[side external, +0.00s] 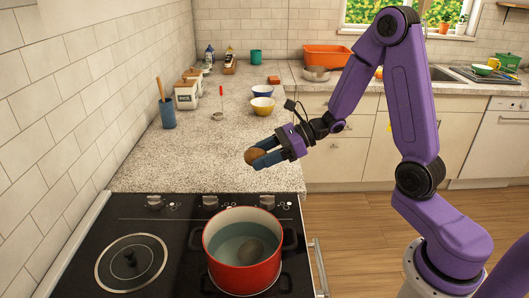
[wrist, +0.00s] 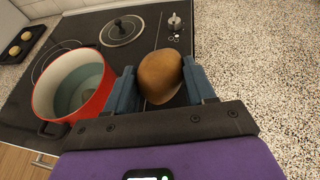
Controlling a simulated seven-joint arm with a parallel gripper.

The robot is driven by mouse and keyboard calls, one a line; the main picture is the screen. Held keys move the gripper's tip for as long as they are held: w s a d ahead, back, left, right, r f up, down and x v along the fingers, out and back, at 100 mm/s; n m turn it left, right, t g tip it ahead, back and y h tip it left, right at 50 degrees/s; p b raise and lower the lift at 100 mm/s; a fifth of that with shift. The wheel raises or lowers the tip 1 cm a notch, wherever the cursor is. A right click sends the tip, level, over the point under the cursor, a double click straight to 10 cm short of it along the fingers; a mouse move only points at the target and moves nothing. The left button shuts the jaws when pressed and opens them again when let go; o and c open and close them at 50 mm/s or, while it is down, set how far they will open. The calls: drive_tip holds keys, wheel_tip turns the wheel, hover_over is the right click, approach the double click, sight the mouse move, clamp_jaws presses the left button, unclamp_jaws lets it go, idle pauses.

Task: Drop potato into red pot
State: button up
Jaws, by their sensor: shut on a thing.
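A brown potato (side external: 254,156) is between the blue fingers of my gripper (side external: 265,155), which is shut on it. The potato also shows in the wrist view (wrist: 159,76) between both fingertips (wrist: 160,86). The red pot (side external: 238,278) stands on the front right of the black stovetop, open and with water in it. A dark rounded shape shows in the water; I cannot tell what it is. In the side view the gripper is above and beyond the pot, near the counter's front edge. In the wrist view the red pot (wrist: 92,108) lies to the left of the potato.
A glass lid (side external: 131,261) lies on the left of the stovetop. Knobs (side external: 210,202) line the stove's back edge. The space above the pot is clear.

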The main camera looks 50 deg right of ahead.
drive_tip(key=s+a+r+n+g+y, duration=0.1)
drive_tip(key=s+a+n+g+y, duration=0.1)
drive_tip(key=s+a+n+g, duration=0.85)
drive_tip(key=shift+s+a+f+m+t, duration=0.1)
drive_tip(key=shift+a+f+m+t, duration=0.1)
drive_tip(key=shift+a+f+m, duration=0.5)
drive_tip(key=shift+s+a+f+m+t, duration=0.1)
drive_tip(key=shift+a+f+t, duration=0.25)
drive_tip(key=shift+f, duration=0.75)
drive_tip(key=shift+s+a+f+m+t, duration=0.1)
drive_tip(key=shift+a+f+m, duration=0.25)
drive_tip(key=shift+a+f, duration=0.4)
drive_tip(key=shift+d+f, duration=0.15)
drive_tip(key=shift+d, duration=0.05)
drive_tip(key=o, duration=1.2)
drive_tip(key=shift+c, duration=0.2)
drive_tip(key=v, duration=1.7)
drive_tip(key=shift+d, duration=0.25)
drive_tip(key=shift+s, duration=0.1)
